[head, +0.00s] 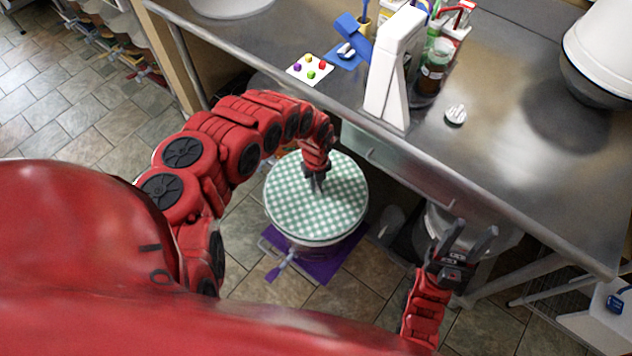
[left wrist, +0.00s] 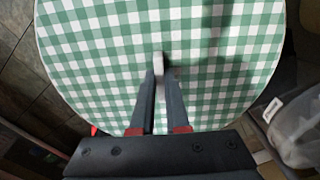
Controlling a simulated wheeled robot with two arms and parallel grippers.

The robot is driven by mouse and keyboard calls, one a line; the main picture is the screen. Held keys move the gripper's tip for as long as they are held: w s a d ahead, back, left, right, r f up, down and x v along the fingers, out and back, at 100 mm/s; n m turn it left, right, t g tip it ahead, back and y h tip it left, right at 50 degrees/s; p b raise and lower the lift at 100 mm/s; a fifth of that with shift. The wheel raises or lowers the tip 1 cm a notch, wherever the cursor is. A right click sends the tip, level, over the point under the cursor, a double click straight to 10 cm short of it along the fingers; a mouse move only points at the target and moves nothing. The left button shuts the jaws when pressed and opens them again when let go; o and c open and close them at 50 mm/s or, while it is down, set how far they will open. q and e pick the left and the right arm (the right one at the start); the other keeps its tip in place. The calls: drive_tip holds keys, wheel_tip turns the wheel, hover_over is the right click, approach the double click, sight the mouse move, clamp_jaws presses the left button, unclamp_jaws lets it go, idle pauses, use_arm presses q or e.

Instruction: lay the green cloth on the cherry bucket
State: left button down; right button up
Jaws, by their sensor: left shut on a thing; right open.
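The green cloth (head: 330,210) is a round, flat, green-and-white checked piece over the top of a pale bucket (head: 318,248) with a spigot. I cannot tell whether it touches the rim all round, and I see no cherry label. My left gripper (head: 317,190) points down at the cloth's middle, shut on a small white tab there. In the left wrist view the cloth (left wrist: 90,60) fills most of the picture, with the tab (left wrist: 162,62) at the fingertips (left wrist: 160,72). My right gripper (head: 468,234) is open and empty at the lower right.
The bucket stands on a purple mat (head: 325,268) on the tiled floor, beside the edge of a steel counter (head: 540,180). Another bucket (head: 440,222) is partly hidden under the counter behind my right gripper.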

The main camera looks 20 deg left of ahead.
use_arm(q)
drive_tip(key=shift+w+f+b, duration=0.1)
drive_tip(key=shift+f+b, duration=0.2)
drive_tip(key=shift+f, duration=0.2)
idle(0.3)
drive_tip(key=shift+f, duration=0.35)
idle(1.4)
drive_tip(key=shift+c, duration=1.4)
unclamp_jaws()
drive_tip(key=shift+r+p, duration=3.15)
drive_tip(key=shift+r, duration=0.4)
